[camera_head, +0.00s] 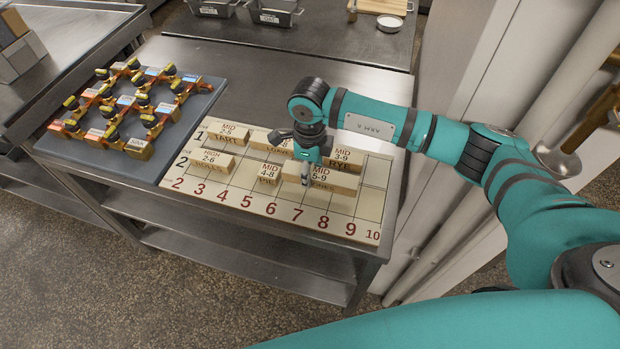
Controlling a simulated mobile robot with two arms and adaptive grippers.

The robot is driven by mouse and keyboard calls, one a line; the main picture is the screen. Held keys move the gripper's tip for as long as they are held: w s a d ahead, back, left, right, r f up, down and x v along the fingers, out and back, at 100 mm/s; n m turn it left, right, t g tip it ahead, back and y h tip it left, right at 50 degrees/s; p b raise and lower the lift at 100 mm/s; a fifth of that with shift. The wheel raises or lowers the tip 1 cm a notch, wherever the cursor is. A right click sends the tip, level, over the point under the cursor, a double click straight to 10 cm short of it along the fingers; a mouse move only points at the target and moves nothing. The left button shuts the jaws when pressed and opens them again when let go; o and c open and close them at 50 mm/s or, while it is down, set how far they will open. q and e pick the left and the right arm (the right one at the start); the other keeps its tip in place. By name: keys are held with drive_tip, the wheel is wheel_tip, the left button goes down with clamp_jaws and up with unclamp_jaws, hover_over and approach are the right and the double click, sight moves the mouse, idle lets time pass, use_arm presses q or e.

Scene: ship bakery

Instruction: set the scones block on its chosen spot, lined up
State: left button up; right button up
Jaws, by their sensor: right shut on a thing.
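The scones block (330,181) is a wooden block marked "MID 5-9", with its name partly hidden by my right gripper. It is at or just above the numbered board (258,202), over the lower row toward the right. I cannot tell whether it touches the board. It looks roughly in line with the rows. My right gripper (305,176) points down and is shut on the block's left part. The pie block (268,182) is close on its left and the rye block (346,160) is just behind it. My left gripper is not in view.
The tart block (226,134) and a block marked "HIGH 2-6" (211,163) stand at the board's left. Another block (280,146) is partly hidden behind my gripper. A dark tray (194,108) of orange pieces lies left of the board. The board's right end is clear.

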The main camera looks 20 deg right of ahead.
wheel_tip(320, 180, down, 3)
drive_tip(key=shift+f+b, duration=0.2)
drive_tip(key=shift+b, duration=0.65)
drive_tip(key=shift+f, duration=0.1)
drive_tip(key=shift+f, duration=0.15)
drive_tip(key=o, duration=1.2)
drive_tip(key=shift+o, duration=0.2)
